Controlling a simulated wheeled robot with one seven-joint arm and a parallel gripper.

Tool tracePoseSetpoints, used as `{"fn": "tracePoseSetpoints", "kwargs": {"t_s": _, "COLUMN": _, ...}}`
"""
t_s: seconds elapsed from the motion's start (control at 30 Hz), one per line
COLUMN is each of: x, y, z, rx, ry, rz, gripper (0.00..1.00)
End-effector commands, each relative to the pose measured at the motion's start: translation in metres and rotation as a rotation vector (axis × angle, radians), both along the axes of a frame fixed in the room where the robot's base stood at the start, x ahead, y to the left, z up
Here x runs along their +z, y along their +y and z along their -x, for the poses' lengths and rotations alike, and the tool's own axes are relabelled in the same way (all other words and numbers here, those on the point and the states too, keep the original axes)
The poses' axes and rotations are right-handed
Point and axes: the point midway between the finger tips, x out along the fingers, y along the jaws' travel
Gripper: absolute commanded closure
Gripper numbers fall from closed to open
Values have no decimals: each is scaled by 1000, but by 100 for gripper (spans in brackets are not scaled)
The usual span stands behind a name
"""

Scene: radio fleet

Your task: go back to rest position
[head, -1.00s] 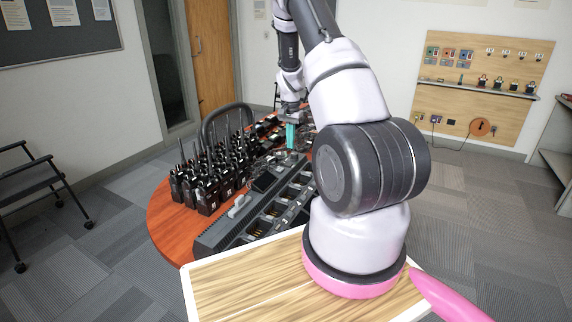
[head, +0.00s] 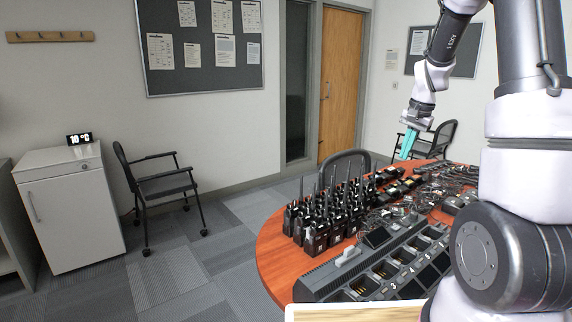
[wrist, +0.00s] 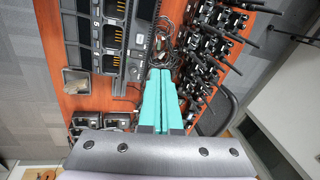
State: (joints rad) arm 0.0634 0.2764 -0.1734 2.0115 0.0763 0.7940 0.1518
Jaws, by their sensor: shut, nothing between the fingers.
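My gripper (head: 408,145) hangs at the end of my arm above the far part of the wooden table (head: 272,252). Its teal fingers are together with nothing between them. In the wrist view the shut teal fingers (wrist: 160,100) point over the table, with the charger, cables and radios beneath and beyond them. I cannot tell the exact height of the fingertips above the table, but they appear clear of the things on it.
Several black radios (head: 318,222) stand upright on the table's left. A numbered multi-slot charger (head: 385,270) lies at the front. Cables (head: 440,185) lie farther back. A chair (head: 160,190) and a white cabinet (head: 72,205) stand on the left; carpet between them and the table is clear.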

Motion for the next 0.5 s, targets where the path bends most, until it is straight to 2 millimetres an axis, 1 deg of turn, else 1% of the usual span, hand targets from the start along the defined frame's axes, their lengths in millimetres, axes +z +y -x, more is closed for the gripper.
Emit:
{"fn": "tracePoseSetpoints", "kwargs": {"t_s": 0.03, "x": 21, "y": 9, "z": 11, "rx": 21, "ry": -30, "rz": -4, "gripper": 100}}
{"fn": "tracePoseSetpoints", "kwargs": {"t_s": 0.2, "x": 74, "y": 36, "z": 49, "rx": 89, "ry": -110, "rz": -9, "gripper": 100}}
{"fn": "tracePoseSetpoints", "kwargs": {"t_s": 0.27, "x": 90, "y": 45, "z": 65, "rx": 113, "ry": -138, "rz": -10, "gripper": 100}}
{"fn": "tracePoseSetpoints", "kwargs": {"t_s": 0.4, "x": 122, "y": 65, "z": 103, "rx": 170, "ry": -204, "rz": -4, "gripper": 100}}
{"fn": "tracePoseSetpoints", "kwargs": {"t_s": 0.47, "x": 133, "y": 72, "z": 121, "rx": 195, "ry": -230, "rz": 0, "gripper": 100}}
{"fn": "tracePoseSetpoints", "kwargs": {"t_s": 0.5, "x": 140, "y": 77, "z": 132, "rx": 210, "ry": -248, "rz": 4, "gripper": 100}}
